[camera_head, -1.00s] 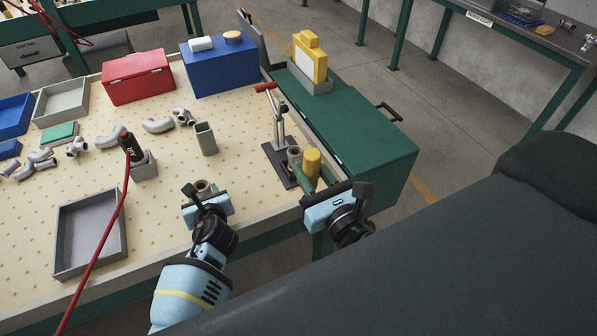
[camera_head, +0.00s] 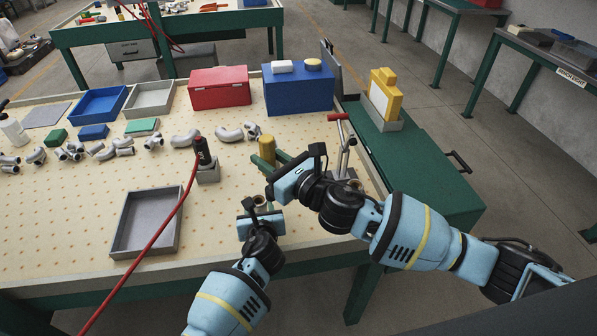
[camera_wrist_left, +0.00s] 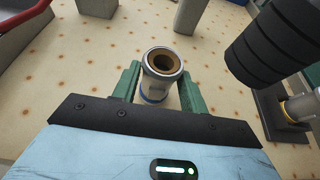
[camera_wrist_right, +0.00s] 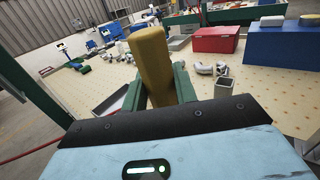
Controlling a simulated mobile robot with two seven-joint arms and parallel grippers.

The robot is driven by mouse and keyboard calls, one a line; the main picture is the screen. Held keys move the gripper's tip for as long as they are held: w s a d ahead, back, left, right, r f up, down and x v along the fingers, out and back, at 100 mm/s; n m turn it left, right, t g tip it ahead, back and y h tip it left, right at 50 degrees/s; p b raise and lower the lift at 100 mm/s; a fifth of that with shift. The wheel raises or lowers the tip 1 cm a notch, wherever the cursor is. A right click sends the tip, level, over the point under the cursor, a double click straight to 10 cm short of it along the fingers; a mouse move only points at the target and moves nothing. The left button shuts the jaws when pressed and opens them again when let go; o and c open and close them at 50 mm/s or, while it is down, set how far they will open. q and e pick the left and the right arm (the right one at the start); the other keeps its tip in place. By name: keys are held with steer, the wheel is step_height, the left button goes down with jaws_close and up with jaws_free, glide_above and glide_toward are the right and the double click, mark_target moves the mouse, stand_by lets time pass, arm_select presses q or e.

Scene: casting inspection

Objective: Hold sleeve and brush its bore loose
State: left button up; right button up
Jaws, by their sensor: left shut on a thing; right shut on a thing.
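The sleeve (camera_wrist_left: 163,66) is a grey, short tube with a brown-lined bore and a blue band low down. My left gripper (camera_wrist_left: 158,88) is shut on it, green fingers on either side, and its open end faces the left wrist camera. In the head view the sleeve (camera_head: 259,200) shows partly above my left gripper (camera_head: 261,212), near the table's front edge. My right gripper (camera_head: 273,161) is shut on a mustard-yellow cylinder (camera_wrist_right: 151,62), likely the brush handle, beyond the sleeve. No bristles show, and nothing is seen in the bore.
A red-handled press-like stand (camera_head: 343,145) is right of my grippers, partly behind my right arm. A grey tray (camera_head: 120,240) lies left. A black tool with a red hose (camera_head: 202,152) stands in a grey holder. Several pipe elbows lie behind; board between tray and grippers is clear.

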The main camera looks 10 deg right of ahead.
steer(key=w+a+r+n+g+y, duration=0.1)
steer(key=w+a+g+y, duration=0.1)
steer(key=w, duration=0.3)
steer(key=shift+a+r+n, duration=0.2)
steer(key=shift+a+n, duration=0.2)
steer(key=shift+a, duration=0.35)
steer(key=shift+s+f, duration=0.1)
steer(key=shift+f, duration=2.75)
steer(key=shift+f, duration=0.65)
steer(key=shift+f, duration=0.35)
steer(key=shift+f, duration=0.4)
steer(key=shift+f, duration=0.3)
